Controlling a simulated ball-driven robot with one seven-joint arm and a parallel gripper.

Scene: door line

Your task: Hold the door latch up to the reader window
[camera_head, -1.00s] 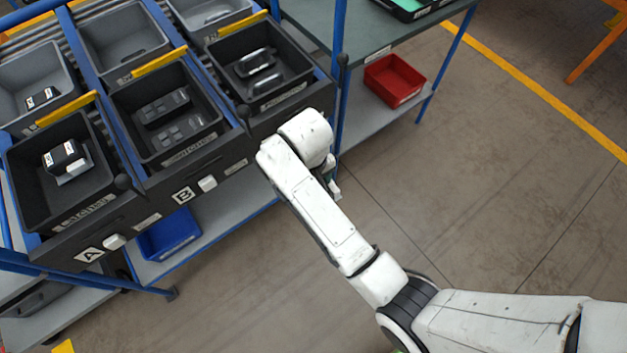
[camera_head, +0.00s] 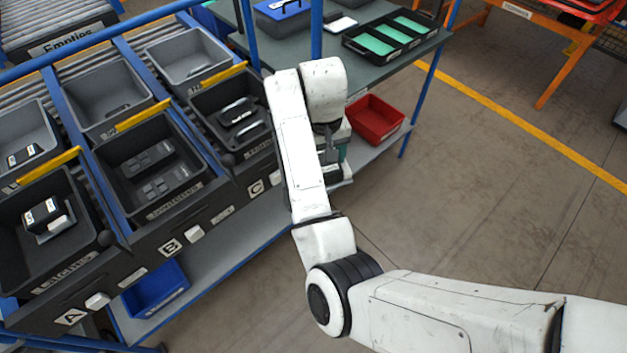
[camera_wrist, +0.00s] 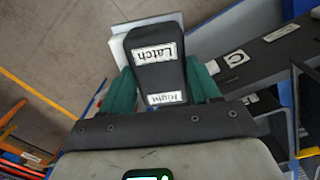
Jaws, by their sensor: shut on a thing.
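The door latch (camera_wrist: 159,70) is a black block with white labels reading "Latch" and "Right", with a pale plate behind it. My gripper (camera_wrist: 162,88) is shut on it, with a green finger on each side in the wrist view. In the head view my gripper (camera_head: 333,160) hangs beside the rack's right end, partly hidden by my arm; the latch cannot be made out there. A small dark display with green marks (camera_wrist: 148,175) shows at the wrist view's bottom edge; I cannot tell whether it is the reader window.
The latches bin (camera_head: 82,262) at left holds another black latch (camera_head: 42,214). The switches bin (camera_head: 190,192) and a third bin (camera_head: 200,108) stand beside it. A grey bench (camera_head: 395,62) carries black trays; a red bin (camera_head: 375,120) sits below. Floor at right is open.

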